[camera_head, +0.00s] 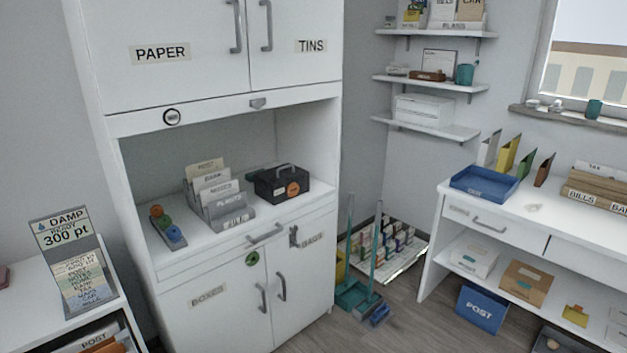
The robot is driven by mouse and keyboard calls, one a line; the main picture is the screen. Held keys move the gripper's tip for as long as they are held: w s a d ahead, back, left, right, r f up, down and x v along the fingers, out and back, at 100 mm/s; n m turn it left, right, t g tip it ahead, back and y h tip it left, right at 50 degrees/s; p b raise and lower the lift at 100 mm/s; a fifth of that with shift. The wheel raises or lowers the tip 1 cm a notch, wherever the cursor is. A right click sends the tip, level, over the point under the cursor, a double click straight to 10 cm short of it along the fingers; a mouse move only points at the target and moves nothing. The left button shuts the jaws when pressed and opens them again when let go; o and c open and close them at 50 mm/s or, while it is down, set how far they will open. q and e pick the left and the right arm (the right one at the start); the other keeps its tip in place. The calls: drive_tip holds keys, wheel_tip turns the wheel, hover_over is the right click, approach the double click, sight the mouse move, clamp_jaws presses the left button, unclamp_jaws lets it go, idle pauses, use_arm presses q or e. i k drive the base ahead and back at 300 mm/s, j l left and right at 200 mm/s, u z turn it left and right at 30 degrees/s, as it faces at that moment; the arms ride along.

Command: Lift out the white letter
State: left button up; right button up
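A grey letter rack (235,217) stands on the open shelf of the tall white cabinet. Several labelled upright pieces rise in it, one behind another. The rearmost is cream (204,167), and a white one (211,180) stands just in front of it. Whether the white one is a letter or a divider I cannot tell. Its lower part is hidden by the pieces in front. Neither of my grippers is in view.
A black box with a handle (282,184) stands right of the rack, and a grey tray with coloured round pieces (168,228) stands left. A blue tray (484,184) sits on the white desk (457,212) at right. A teal broom and dustpan (353,297) stand on the floor between.

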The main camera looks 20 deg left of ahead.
sight(217, 192)
drive_tip(key=i+l, duration=0.1)
drive_tip(key=i, duration=0.45)
drive_tip(key=i+l+u, duration=0.1)
drive_tip(key=i, duration=0.4)
drive_tip(key=i+l, duration=0.1)
drive_tip(key=i, duration=0.45)
